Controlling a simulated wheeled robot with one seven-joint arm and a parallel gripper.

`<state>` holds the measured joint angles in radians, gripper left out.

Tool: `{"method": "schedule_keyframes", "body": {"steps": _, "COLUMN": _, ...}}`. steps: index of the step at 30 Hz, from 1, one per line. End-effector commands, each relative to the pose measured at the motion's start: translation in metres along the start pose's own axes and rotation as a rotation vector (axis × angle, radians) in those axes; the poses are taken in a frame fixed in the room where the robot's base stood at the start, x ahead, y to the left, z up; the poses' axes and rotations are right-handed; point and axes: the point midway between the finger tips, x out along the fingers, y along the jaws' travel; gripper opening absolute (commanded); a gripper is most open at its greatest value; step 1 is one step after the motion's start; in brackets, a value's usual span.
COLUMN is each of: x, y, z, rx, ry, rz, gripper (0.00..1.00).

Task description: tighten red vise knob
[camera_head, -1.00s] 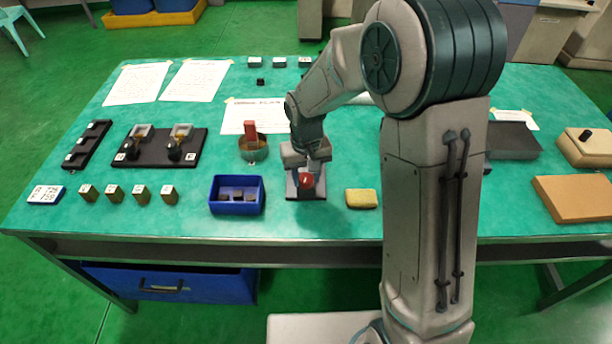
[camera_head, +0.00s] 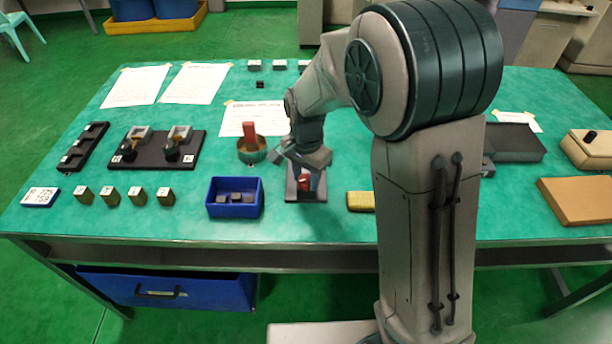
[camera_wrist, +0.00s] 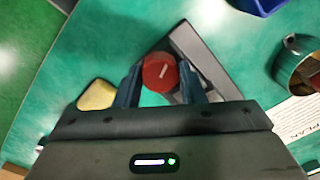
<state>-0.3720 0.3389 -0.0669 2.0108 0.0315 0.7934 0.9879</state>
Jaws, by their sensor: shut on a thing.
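The red vise knob (camera_head: 304,181) stands at the front of a small vise on a dark base plate (camera_head: 313,195), near the table's front edge. My gripper (camera_head: 303,168) is over the vise and hides part of it. In the wrist view the red knob (camera_wrist: 160,73) has a pale line on its top and sits between the two fingers of my gripper (camera_wrist: 165,80), which are shut on it. The grey vise body (camera_wrist: 197,62) lies beside it, turned at an angle to the gripper.
A blue bin (camera_head: 234,197) with several small blocks stands left of the vise. A yellow sponge (camera_head: 360,201) lies close on the right. A round tin (camera_head: 252,150) with a red piece is behind left. Bare green tabletop lies between them.

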Motion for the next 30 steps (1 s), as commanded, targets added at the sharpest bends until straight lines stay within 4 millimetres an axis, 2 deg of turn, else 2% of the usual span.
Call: {"method": "schedule_keyframes", "body": {"steps": 30, "x": -0.0042, "y": -0.0006, "z": -0.0008, "rx": 0.966, "ry": 0.002, "rz": -0.002, "gripper": 0.13}}
